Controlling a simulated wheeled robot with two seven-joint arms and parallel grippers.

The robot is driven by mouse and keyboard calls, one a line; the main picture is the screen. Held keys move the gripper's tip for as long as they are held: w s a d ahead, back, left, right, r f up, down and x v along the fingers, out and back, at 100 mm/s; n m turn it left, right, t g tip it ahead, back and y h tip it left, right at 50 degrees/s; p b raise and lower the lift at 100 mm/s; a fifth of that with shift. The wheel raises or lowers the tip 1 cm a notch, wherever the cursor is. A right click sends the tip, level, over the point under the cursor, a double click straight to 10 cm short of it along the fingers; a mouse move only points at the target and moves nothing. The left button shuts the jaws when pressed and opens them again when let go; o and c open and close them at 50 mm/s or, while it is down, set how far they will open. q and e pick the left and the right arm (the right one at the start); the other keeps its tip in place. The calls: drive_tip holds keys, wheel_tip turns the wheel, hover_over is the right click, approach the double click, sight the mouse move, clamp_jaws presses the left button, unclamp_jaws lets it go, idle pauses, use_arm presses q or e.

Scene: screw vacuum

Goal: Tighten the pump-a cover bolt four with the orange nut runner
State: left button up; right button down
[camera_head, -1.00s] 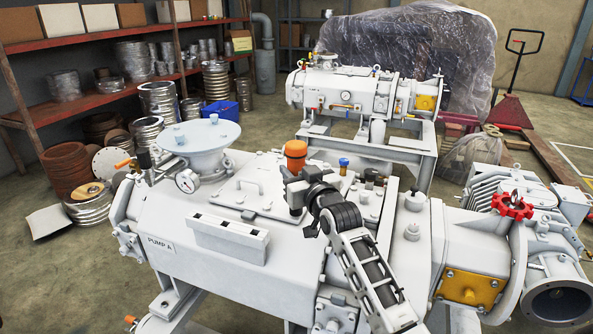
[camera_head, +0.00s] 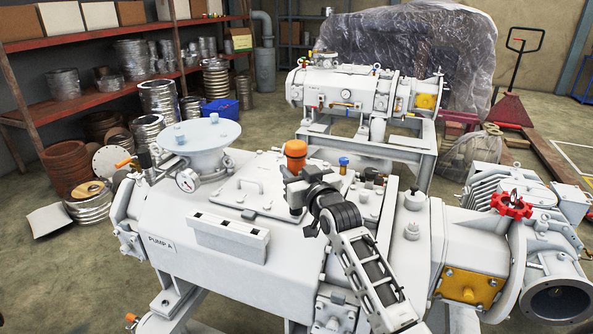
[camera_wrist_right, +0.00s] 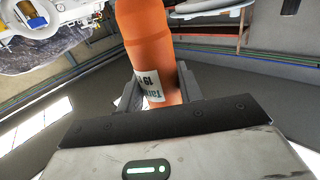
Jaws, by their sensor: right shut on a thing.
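The orange nut runner (camera_head: 295,150) stands upright over the cover plate (camera_head: 262,186) on top of pump A (camera_head: 160,243). My right gripper (camera_head: 297,185) is shut on it. In the right wrist view the orange nut runner (camera_wrist_right: 147,45) with a white label sits between the two fingers of the right gripper (camera_wrist_right: 157,88). The nut runner's lower end and the bolt under it are hidden behind my gripper in the head view, so I cannot tell whether they touch. A cover bolt (camera_head: 249,215) shows at the plate's near edge. My left gripper is not in view.
A white slotted tray (camera_head: 228,236) is on the pump's near side. A dial gauge (camera_head: 187,180) and a round flange (camera_head: 208,136) stand at the left. A red valve wheel (camera_head: 511,204) is at the right. A second pump (camera_head: 345,92) stands behind.

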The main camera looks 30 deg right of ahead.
drive_tip(key=shift+f, duration=0.45)
idle(1.0)
drive_tip(key=shift+r+p, duration=0.1)
drive_tip(key=shift+p, duration=0.2)
drive_tip(key=c, duration=1.7)
unclamp_jaws()
clamp_jaws()
